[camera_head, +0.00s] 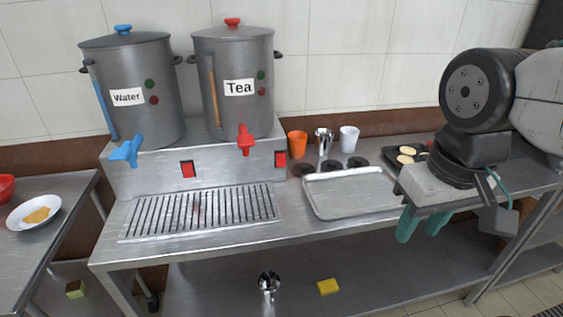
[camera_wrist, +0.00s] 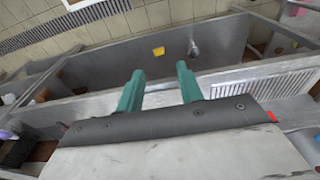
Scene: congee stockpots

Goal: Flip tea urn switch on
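The tea urn (camera_head: 235,95) is a grey pot with a white "Tea" label, a red lid knob and a red tap (camera_head: 246,140). It stands on a steel base at the back of the counter. A red switch (camera_head: 281,159) is on the base front, below and right of the tea tap. A second red switch (camera_head: 188,169) is on the base front nearer the water urn (camera_head: 131,92). My gripper (camera_head: 423,228) is at the right, pointing down near the counter's front edge, well apart from the urn. Its green fingers (camera_wrist: 160,82) are apart and empty in the wrist view.
A metal tray (camera_head: 352,194) lies on the counter between the base and my arm. Behind it stand an orange cup (camera_head: 297,143), a metal cup (camera_head: 323,141) and a white cup (camera_head: 349,138). A grated drip tray (camera_head: 200,211) lies before the base. A yellow sponge (camera_head: 328,287) is on the lower shelf.

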